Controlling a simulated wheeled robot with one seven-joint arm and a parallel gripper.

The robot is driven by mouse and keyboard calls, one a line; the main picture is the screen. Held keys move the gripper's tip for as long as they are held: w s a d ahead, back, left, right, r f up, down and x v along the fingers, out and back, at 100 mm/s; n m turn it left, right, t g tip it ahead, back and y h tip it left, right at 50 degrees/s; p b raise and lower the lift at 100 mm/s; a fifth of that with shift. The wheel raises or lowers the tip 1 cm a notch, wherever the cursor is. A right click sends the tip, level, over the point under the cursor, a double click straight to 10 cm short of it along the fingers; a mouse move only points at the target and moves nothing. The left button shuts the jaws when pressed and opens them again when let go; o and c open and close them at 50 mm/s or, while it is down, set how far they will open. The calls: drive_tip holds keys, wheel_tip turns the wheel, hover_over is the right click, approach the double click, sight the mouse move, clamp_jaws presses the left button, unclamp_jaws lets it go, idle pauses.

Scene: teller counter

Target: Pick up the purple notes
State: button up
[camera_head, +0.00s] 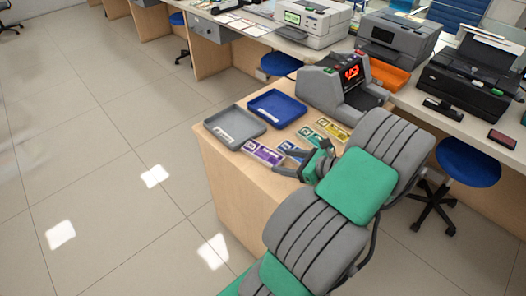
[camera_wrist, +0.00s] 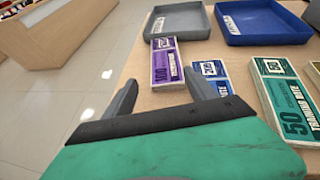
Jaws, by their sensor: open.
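The purple notes (camera_wrist: 166,62) lie flat on the wooden counter as a banded stack marked 100, just below the grey tray in the wrist view. They also show in the head view (camera_head: 263,153), at the counter's left side. My gripper (camera_wrist: 160,90) is open and empty. In the wrist view its two fingers point toward the counter, and the purple notes appear beyond and between the fingertips, apart from them. In the head view my gripper (camera_head: 290,162) is low over the counter's front part, close to the purple and blue notes.
Blue notes (camera_wrist: 211,78) lie right of the purple ones, partly hidden by a finger. Green notes (camera_wrist: 283,95) and yellow notes (camera_head: 333,129) lie further right. A grey tray (camera_wrist: 177,31) and a blue tray (camera_head: 277,107) stand behind. A counting machine (camera_head: 318,87) stands at the back right.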

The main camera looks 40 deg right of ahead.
sight(270, 156)
drive_tip(key=shift+s+d+m+t, duration=0.3)
drive_tip(key=shift+d+m+t, duration=0.1)
drive_tip(key=shift+d+m, duration=0.1)
drive_tip(key=x, duration=0.6)
drive_tip(key=shift+w, duration=0.25)
drive_tip(key=shift+w+a+f, duration=0.1)
drive_tip(key=shift+w+f, duration=0.15)
drive_tip(key=shift+w, duration=0.05)
drive_tip(key=shift+a+f, duration=0.1)
drive_tip(key=shift+f, duration=0.05)
drive_tip(key=shift+w+f, duration=0.1)
drive_tip(key=shift+f, duration=0.05)
drive_tip(key=c, duration=1.1)
drive_tip(key=shift+w+r, duration=0.1)
drive_tip(key=shift+r, duration=0.15)
drive_tip(key=shift+c, duration=0.5)
drive_tip(key=shift+d+r, duration=0.1)
drive_tip(key=shift+d, duration=0.1)
